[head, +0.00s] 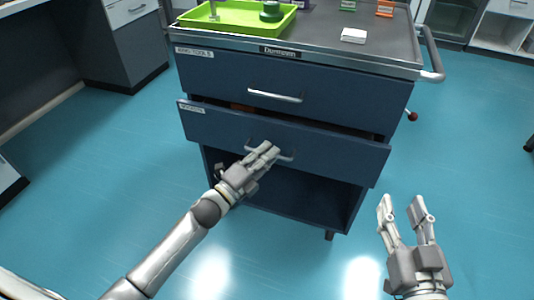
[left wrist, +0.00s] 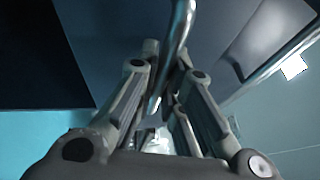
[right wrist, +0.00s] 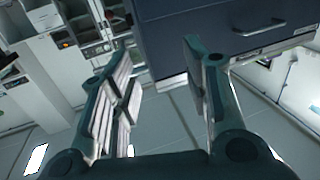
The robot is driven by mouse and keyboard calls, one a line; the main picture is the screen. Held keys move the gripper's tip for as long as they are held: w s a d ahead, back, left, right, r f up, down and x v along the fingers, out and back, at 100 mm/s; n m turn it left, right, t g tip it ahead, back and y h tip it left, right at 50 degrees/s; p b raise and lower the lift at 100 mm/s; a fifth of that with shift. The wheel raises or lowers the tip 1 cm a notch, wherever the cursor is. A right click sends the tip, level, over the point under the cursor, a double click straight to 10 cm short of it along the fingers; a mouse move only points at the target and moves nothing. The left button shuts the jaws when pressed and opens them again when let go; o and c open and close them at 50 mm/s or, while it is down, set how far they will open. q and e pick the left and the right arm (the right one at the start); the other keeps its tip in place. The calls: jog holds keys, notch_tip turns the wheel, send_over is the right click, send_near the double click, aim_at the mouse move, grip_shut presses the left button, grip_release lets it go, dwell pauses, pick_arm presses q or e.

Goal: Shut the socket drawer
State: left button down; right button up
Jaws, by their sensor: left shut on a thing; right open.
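The socket drawer (head: 340,154) is the lower drawer of the dark blue tool cart. It stands partly pulled out, and its front sits ahead of the drawer above. A dark gap and a bit of an orange-brown thing show over its top edge. My left gripper (head: 268,154) is at the drawer's bar handle (head: 286,157) and is shut on it. In the left wrist view the handle bar (left wrist: 178,55) runs between the fingers. My right gripper (head: 405,205) is open and empty, in front of the cart's right side and apart from it.
The upper drawer (head: 340,97) is shut. An open shelf (head: 300,196) lies below the socket drawer. The cart top carries a green tray (head: 230,22) and small items. A side rail (head: 432,55) sticks out at right. The blue floor around the cart is clear.

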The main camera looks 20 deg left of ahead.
aim_at(272, 143)
pick_arm(q)
jog(key=shift+w, duration=0.2)
jog(key=w+b, duration=0.1)
jog(key=w, duration=0.2)
jog(key=shift+w+d+f, duration=0.1)
jog(key=shift+w, duration=0.25)
jog(key=shift+r, duration=0.2)
pick_arm(e)
jog(key=r+t, duration=0.2)
jog(key=r, duration=0.1)
jog(key=r+y, duration=0.1)
jog(key=shift+s+a+r+t, duration=0.3)
jog(key=shift+s+r+t, duration=0.05)
jog(key=shift+r+t, duration=0.05)
pick_arm(q)
jog(key=c, duration=1.9)
grip_release()
jog(key=shift+w, duration=0.1)
jog(key=shift+o, duration=0.4)
pick_arm(e)
jog(key=shift+w, duration=0.15)
